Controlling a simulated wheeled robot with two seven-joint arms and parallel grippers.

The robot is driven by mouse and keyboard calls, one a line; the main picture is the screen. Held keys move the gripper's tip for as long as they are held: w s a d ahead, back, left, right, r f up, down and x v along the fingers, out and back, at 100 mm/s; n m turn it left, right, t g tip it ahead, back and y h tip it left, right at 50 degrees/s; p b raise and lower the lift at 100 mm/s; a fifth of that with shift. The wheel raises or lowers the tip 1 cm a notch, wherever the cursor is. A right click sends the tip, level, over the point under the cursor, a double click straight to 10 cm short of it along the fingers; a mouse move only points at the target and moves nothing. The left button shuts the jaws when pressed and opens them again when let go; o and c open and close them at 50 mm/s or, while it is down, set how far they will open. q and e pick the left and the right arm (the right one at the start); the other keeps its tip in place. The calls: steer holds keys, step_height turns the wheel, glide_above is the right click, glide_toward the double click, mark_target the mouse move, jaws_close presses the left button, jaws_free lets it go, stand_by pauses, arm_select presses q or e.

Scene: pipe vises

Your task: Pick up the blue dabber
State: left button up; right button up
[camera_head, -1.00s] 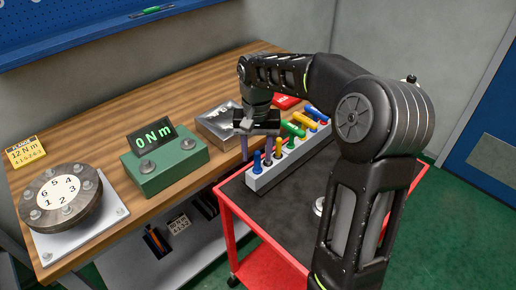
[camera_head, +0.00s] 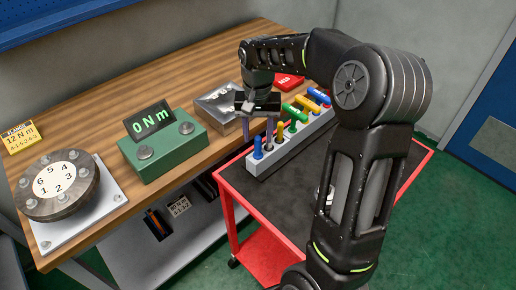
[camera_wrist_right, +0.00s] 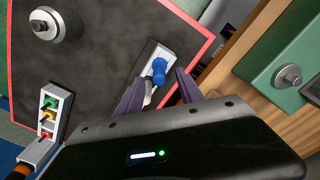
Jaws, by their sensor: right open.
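The blue dabber (camera_head: 257,147) stands upright at the near end of a light grey rack (camera_head: 262,170) on the black cart top. It also shows in the right wrist view (camera_wrist_right: 159,70), with its blue head and part of the rack end clear of the gripper. My right gripper (camera_head: 258,138) is open above that rack end, fingers pointing down. In the wrist view its two fingers (camera_wrist_right: 155,88) are spread, with the blue dabber seen between and just beyond their tips. Nothing is held. My left gripper is not in view.
The red-edged cart (camera_head: 270,200) stands beside the wooden bench. A green torque box (camera_head: 165,150), a metal tray (camera_head: 215,105) and a bolted flange (camera_head: 55,190) sit on the bench.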

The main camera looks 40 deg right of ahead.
mark_target(258, 154)
step_height(258, 154, down, 5)
steer(key=shift+s+f+p, duration=0.1)
steer(key=shift+p, duration=0.55)
steer(key=shift+c, duration=0.4)
jaws_close()
